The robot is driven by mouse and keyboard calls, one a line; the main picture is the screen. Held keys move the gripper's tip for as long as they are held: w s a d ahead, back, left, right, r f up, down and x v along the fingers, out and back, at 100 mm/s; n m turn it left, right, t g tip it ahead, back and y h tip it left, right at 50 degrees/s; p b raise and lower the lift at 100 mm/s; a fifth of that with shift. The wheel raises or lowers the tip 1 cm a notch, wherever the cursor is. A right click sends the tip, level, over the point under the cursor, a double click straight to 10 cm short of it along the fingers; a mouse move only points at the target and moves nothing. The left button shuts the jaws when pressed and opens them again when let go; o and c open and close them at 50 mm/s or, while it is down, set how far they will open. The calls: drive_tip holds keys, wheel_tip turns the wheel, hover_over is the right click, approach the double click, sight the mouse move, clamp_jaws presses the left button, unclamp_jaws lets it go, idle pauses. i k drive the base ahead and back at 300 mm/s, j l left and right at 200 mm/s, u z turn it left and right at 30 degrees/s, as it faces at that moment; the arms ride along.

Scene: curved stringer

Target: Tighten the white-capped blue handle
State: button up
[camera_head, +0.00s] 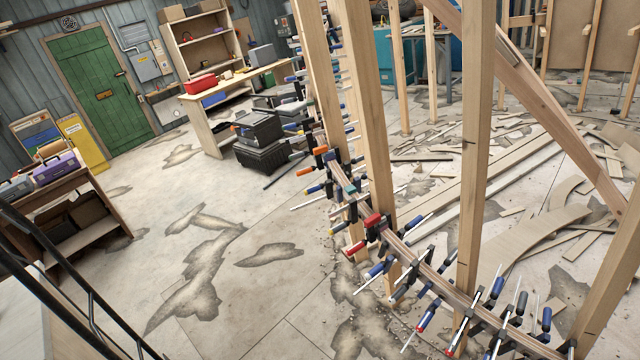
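A curved wooden stringer (428,272) sweeps through the wooden posts and carries a row of bar clamps. One blue handle (427,318) has a red end. I cannot make out with certainty which blue handle has a white cap; the clamps are small and crowded. Red (373,220) and orange (305,171) clamp parts show farther up the row. My gripper does not show in this view.
Upright posts (475,150) and a diagonal brace (540,100) stand around the clamps. Wood offcuts (535,240) litter the floor at right. Black cases (262,140), a workbench (205,135) and a green door (100,85) are behind. The cracked floor (150,230) at left is mostly clear.

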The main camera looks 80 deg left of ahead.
sight(372, 273)
drive_tip(key=u, duration=1.9)
